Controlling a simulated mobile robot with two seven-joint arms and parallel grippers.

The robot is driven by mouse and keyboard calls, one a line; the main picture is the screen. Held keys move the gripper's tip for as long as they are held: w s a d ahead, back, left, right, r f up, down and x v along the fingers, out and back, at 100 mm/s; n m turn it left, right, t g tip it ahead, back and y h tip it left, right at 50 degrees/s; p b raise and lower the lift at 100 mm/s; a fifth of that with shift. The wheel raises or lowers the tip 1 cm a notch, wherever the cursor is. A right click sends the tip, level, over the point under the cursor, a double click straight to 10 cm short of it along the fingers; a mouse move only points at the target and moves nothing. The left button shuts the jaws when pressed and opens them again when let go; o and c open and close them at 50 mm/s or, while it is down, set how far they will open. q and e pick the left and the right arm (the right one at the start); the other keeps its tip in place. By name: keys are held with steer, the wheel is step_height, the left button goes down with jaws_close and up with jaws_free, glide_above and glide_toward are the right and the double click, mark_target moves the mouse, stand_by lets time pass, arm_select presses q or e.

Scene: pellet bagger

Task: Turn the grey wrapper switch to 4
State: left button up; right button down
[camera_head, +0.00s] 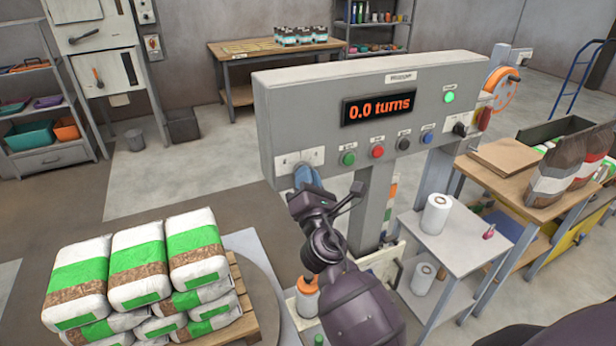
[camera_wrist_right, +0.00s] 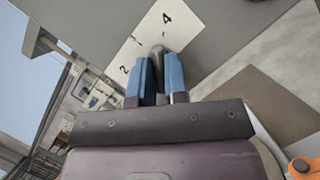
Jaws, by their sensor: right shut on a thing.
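The grey wrapper switch (camera_wrist_right: 158,50) sits on a white plate (camera_wrist_right: 140,48) with the marks 2 and 4 visible in the right wrist view. My right gripper (camera_wrist_right: 160,75) has its blue fingers shut on the switch's knob, one finger on each side. Fingers and gripper cover part of the dial, so I cannot tell exactly which mark the knob points to. In the head view my right gripper (camera_head: 306,178) reaches up to the white plate (camera_head: 289,161) at the lower left of the grey control panel (camera_head: 290,115), and the knob is hidden there. My left gripper is not in view.
The panel's display (camera_head: 379,109) reads 0.0 turns, with several coloured buttons below it. A pallet of stacked bags (camera_head: 140,262) stands left of my arm. A small table with a white film roll (camera_head: 436,214) stands to the right.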

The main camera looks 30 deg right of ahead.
steer(key=shift+r+m+g+h, duration=0.15)
steer(key=shift+m+g+h, duration=0.1)
steer(key=shift+m, duration=0.5)
steer(key=shift+r+m+g+h, duration=0.15)
steer(key=shift+m+h, duration=0.1)
steer(key=shift+m, duration=0.5)
steer(key=shift+p, duration=0.3)
steer(key=c, duration=1.1)
jaws_free()
steer(key=shift+c, duration=0.2)
steer(key=shift+f, duration=0.15)
steer(key=shift+f, duration=0.1)
steer(key=b+v, duration=0.3)
steer(key=v, duration=0.7)
steer(key=shift+s, duration=0.3)
